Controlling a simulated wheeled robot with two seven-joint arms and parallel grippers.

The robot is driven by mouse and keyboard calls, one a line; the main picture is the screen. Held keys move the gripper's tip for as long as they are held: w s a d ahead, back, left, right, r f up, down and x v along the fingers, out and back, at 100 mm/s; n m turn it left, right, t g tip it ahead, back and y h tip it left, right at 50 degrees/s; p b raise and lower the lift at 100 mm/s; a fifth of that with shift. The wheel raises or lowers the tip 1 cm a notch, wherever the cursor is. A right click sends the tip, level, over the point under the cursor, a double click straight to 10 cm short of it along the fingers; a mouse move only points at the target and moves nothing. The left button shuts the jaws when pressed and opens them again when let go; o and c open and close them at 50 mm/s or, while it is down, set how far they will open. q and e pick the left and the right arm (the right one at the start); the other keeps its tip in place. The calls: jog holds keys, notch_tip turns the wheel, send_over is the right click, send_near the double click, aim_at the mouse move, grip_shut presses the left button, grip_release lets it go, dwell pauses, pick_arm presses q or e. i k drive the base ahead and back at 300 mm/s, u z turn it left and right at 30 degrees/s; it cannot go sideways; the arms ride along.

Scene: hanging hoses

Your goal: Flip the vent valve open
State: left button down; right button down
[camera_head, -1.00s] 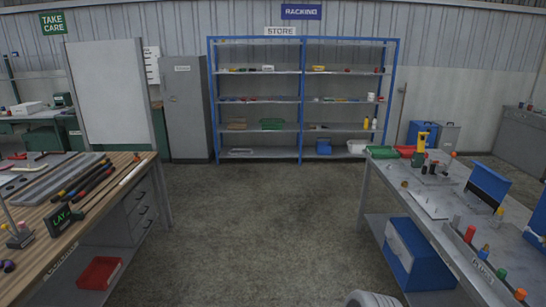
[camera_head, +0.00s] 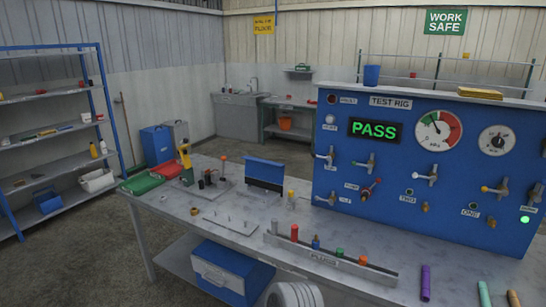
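The blue test rig panel (camera_head: 400,215) stands at the right of the grey bench, with a lit green PASS display (camera_head: 375,130). Several small lever valves are on its face: one at the left edge (camera_head: 328,156), one under the display (camera_head: 365,163), one at mid-panel (camera_head: 427,176), one further right (camera_head: 495,190), and one with a red handle (camera_head: 371,189). Their small labels are too blurred for me to tell which is the vent valve. The panel's right end is cut off by the picture edge. Neither gripper is in view.
The grey bench (camera_head: 230,222) holds a plugs rack (camera_head: 330,262), green and red trays (camera_head: 142,184), and loose coloured tubes (camera_head: 425,283) in front of the panel. A blue box (camera_head: 225,275) is on its lower shelf. Open floor (camera_head: 90,260) lies to the left.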

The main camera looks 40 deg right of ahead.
aim_at(314, 155)
jog(key=z, duration=0.95)
jog(key=i, duration=0.85)
jog(key=u, duration=0.85)
jog(key=k, duration=0.75)
jog(key=z, duration=1.3)
jog(key=i, duration=0.5)
jog(key=u, duration=0.05)
